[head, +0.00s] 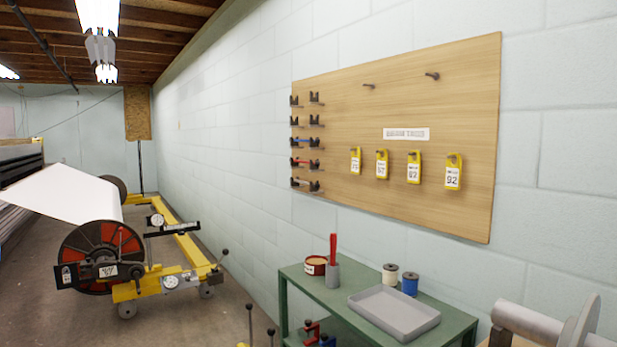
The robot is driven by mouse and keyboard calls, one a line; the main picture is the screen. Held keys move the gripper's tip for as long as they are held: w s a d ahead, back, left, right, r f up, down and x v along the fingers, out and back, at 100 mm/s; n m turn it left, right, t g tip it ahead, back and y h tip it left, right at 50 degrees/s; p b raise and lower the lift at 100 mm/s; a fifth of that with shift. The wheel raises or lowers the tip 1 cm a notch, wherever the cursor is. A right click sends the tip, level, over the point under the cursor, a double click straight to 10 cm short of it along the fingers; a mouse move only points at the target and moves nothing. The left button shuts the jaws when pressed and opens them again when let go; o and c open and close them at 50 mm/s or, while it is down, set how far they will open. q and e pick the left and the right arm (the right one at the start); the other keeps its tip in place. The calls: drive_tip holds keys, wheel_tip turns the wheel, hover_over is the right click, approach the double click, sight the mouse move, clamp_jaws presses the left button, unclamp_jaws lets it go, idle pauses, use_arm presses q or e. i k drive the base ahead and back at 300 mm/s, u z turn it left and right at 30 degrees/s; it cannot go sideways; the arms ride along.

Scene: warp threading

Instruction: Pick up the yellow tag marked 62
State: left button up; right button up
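Several yellow tags hang in a row from pegs on the wooden wall board (345,110). The leftmost tag (355,160) and the second tag (382,164) carry small white labels with blurred numbers. The third tag (413,167) and the rightmost tag (453,171) have labels that each look like 62 or 92; I cannot tell the first digit for sure. Each tag hangs upright, apart from its neighbours. Neither of my grippers is in view.
A yellow-framed cart with a large roll (100,256) stands left. Floor between is partly clear.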

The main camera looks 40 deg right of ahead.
sight(414, 167)
drive_tip(key=u, duration=0.15)
drive_tip(key=i, duration=2.35)
drive_tip(key=z, duration=0.95)
drive_tip(key=i, duration=1.4)
drive_tip(key=z, duration=1.35)
